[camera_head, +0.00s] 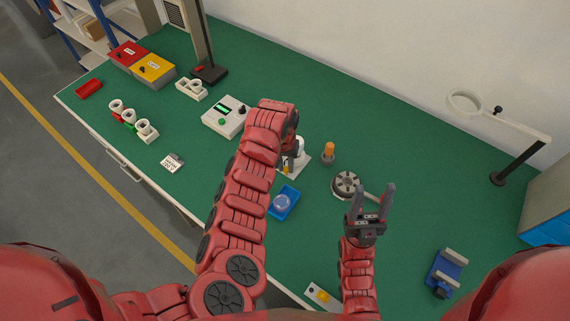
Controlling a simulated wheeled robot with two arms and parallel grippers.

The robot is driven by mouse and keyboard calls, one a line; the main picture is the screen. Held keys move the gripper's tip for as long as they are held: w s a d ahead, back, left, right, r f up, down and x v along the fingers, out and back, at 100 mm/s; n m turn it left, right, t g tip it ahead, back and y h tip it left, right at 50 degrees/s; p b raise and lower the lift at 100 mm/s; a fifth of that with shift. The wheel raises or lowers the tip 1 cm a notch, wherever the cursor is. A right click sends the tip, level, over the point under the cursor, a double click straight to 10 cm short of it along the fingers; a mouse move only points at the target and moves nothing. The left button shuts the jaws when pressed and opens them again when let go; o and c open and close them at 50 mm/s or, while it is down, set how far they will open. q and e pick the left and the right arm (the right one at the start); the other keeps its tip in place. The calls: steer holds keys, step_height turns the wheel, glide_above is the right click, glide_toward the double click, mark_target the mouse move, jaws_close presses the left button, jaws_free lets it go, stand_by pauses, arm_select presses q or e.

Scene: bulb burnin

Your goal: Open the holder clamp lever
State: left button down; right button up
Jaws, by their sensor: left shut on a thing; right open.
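A white fixture (303,151) on a pale base plate, which looks like the holder, stands mid-table, partly hidden behind my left gripper. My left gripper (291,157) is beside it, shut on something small. A bit of orange-yellow (285,166), perhaps the clamp lever, shows at its fingertips; the fingers hide most of it, so I cannot tell the lever's angle. My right gripper (371,196) is open and empty, fingers pointing up the picture, just right of a round dark metal disc (345,183) with a pale arm at its side.
An orange-topped grey post (328,153) stands right of the fixture. A blue tray (285,203) with a clear round item lies below it. A white box with green display (225,117) is left. A magnifier stand (506,165) and blue vise (444,273) are right.

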arm_select(q)
steer(key=n+p, duration=0.1)
steer(key=d+n+p, duration=0.1)
steer(key=n, duration=0.1)
steer(key=shift+r, duration=0.2)
steer(key=n+p, duration=0.1)
steer(key=d+n+p, duration=0.1)
steer(key=n, duration=0.1)
steer(key=shift+w+d+f+n, duration=0.1)
steer(key=shift+w+d+n, duration=0.1)
steer(key=shift+n, duration=0.1)
steer(key=n, duration=0.1)
steer(key=d+n+p, duration=0.1)
steer(key=n, duration=0.1)
steer(key=shift+w+t, duration=0.3)
steer(key=shift+w, duration=0.05)
steer(key=shift+w+d+n, duration=0.2)
steer(key=shift+w+n, duration=0.1)
steer(key=shift+n, duration=0.6)
steer(key=c, duration=0.7)
jaws_free()
steer(key=shift+f, duration=0.1)
